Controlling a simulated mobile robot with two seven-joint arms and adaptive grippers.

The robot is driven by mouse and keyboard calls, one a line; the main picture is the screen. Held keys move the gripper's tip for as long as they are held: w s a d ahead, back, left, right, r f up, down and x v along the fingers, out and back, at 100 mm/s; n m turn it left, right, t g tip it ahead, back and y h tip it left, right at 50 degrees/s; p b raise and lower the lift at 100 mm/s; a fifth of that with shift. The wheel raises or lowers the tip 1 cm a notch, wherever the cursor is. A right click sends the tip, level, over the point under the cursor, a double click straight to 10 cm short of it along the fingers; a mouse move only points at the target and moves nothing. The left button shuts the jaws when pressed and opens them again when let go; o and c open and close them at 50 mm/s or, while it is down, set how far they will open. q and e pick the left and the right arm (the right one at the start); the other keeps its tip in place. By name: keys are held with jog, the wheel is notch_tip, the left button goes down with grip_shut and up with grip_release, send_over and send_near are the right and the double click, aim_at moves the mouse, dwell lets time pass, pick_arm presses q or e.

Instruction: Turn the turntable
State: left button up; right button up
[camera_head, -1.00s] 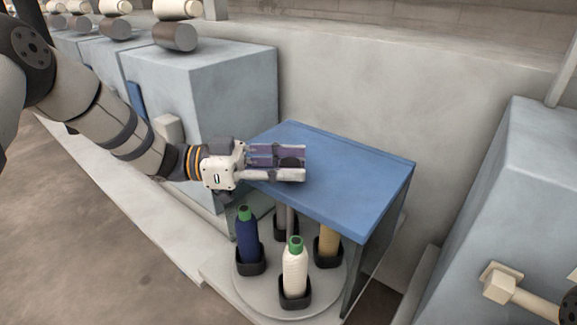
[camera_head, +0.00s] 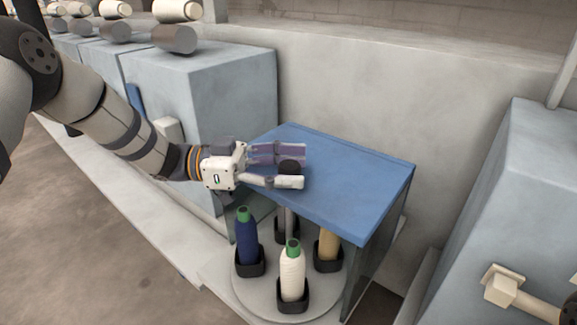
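The turntable (camera_head: 322,303) is a round grey disc under a blue flat-topped stand. It carries black holders with a blue bottle (camera_head: 246,238) with a green cap, a white bottle (camera_head: 292,272) with a green cap and a yellow bottle (camera_head: 329,246). A grey post rises near the back holder, partly hidden by the top. A black knob (camera_head: 290,167) sits on the blue top. My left gripper (camera_head: 292,168) is open, its fingers on either side of the knob. The near finger is apart from the knob; contact of the far one cannot be told. My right gripper is out of view.
The blue top (camera_head: 350,187) is otherwise clear. Blue-grey machine blocks stand at the back left (camera_head: 205,92) and right (camera_head: 510,190), the right one with a beige fitting (camera_head: 501,284). A pale wall (camera_head: 400,85) runs behind.

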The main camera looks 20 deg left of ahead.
pick_arm(q)
jog(key=v, duration=1.2)
jog(key=shift+c, duration=0.3)
